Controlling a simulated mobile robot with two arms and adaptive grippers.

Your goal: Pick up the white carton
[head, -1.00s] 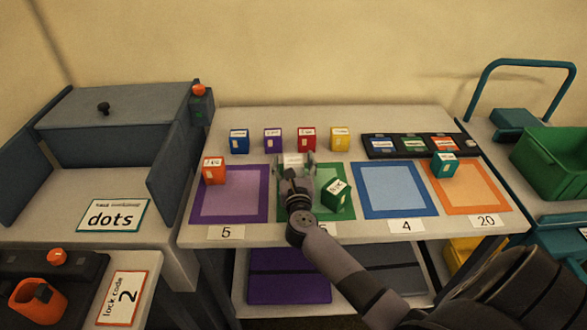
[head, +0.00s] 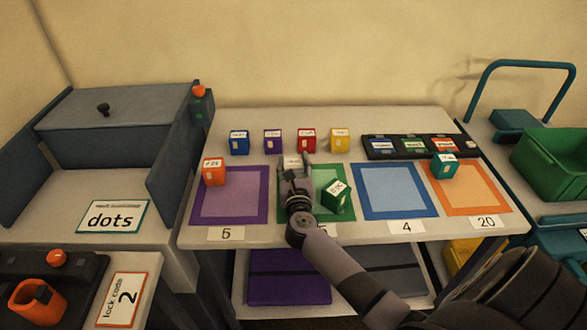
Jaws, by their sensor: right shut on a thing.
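The white carton (head: 291,161) stands at the back edge of the green-framed square, mostly hidden behind my right gripper (head: 296,172). Only its pale top with a label shows above the fingers. My right gripper is shut on the white carton, which appears to be still at table level. My left gripper is not in the head view.
A green carton (head: 336,194) stands close to the right of my gripper. An orange carton (head: 214,172) and a teal carton (head: 444,165) stand farther off. Blue, purple, red and yellow cartons line the back. A dark tray (head: 420,147) lies at the back right.

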